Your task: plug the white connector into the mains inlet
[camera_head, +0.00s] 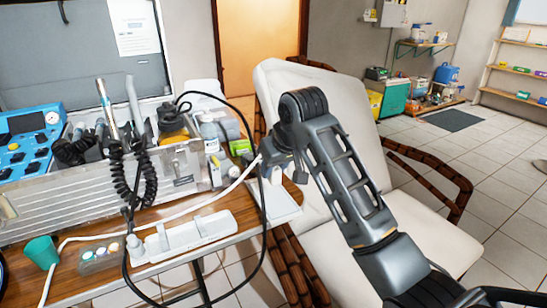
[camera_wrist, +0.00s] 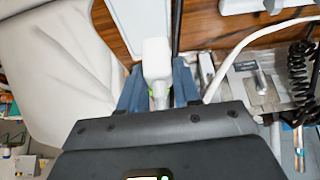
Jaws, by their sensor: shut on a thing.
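The white connector (camera_wrist: 156,58) is between the two fingers of my gripper (camera_wrist: 158,88) in the wrist view. The gripper is shut on it, and the connector's narrower end points back toward the palm. In the head view my gripper (camera_head: 280,173) hangs above the right end of the wooden table, beside the metal case (camera_head: 100,198). A white cable (camera_head: 200,208) runs across the table up to the gripper; it also shows in the wrist view (camera_wrist: 238,48). I cannot make out the mains inlet in either view.
A white power strip (camera_head: 190,238), a green cup (camera_head: 41,252) and a small tray of pots (camera_head: 101,258) are on the table (camera_head: 235,240). A cream chair (camera_head: 300,95) is to the right.

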